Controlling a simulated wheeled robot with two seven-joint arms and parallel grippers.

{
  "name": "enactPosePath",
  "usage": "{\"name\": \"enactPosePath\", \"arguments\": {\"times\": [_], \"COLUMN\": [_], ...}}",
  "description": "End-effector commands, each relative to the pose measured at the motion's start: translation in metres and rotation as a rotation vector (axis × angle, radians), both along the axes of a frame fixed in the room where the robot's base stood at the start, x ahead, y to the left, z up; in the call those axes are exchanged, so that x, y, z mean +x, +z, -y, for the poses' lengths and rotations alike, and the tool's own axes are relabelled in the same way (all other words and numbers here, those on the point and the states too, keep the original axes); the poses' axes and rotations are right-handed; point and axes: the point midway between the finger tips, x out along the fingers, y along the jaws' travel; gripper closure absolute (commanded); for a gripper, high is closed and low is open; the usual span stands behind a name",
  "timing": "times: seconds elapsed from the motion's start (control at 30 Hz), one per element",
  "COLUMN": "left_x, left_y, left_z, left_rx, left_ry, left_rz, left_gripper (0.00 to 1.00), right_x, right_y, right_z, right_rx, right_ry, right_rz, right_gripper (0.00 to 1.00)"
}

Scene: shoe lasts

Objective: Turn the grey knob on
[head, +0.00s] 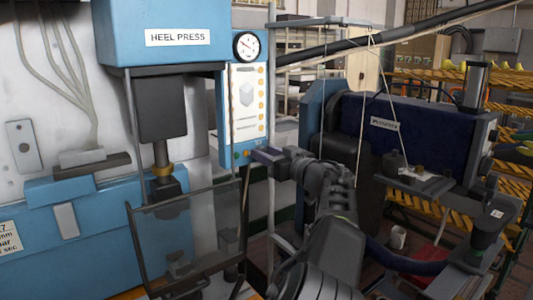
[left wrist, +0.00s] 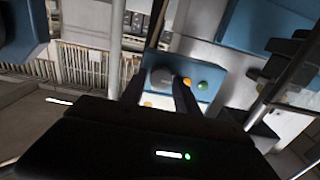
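The grey knob (left wrist: 161,77) shows in the left wrist view on a light blue control panel (left wrist: 207,73), beside an orange button (left wrist: 187,82) and a green button (left wrist: 203,85). My left gripper (left wrist: 160,88) is open, its two dark fingers on either side of the knob in that view. I cannot tell whether they touch it. In the head view, my left gripper (head: 262,156) is at the lower edge of the blue panel (head: 228,110), and the knob is hidden behind it. My right gripper is not in view.
The blue heel press (head: 160,30) stands left of the panel, with a clear guard (head: 187,235) low in front. A gauge (head: 246,45) sits atop the panel. A dark blue machine (head: 370,140) stands to the right, with thin cords hanging before it.

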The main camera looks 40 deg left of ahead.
Motion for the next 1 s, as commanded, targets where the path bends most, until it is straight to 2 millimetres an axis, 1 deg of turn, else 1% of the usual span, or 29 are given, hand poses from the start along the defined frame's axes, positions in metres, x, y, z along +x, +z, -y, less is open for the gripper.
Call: {"name": "enactPosePath", "arguments": {"times": [0.03,0.07,0.43,0.77,1.0], "left_x": [0.0,0.0,-0.0001,0.0,0.0001], "left_y": [0.0,0.0,0.0002,-0.0002,-0.0017], "left_z": [0.0001,0.0001,0.0003,0.0003,0.0001], "left_rx": [0.0,0.0,0.0,0.002,0.02], "left_ry": [0.0,0.0,0.0,0.0,-0.001], "left_rz": [0.0,0.0,0.0,-0.008,-0.065], "left_gripper": [0.68,0.7,1.0,1.0,1.0], "right_x": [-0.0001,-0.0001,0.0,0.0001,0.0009], "right_y": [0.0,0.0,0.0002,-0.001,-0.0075], "right_z": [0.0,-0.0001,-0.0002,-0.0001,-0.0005], "right_rx": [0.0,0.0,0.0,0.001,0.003], "right_ry": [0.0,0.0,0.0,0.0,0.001], "right_rz": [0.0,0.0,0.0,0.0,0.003], "right_gripper": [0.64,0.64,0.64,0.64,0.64]}}
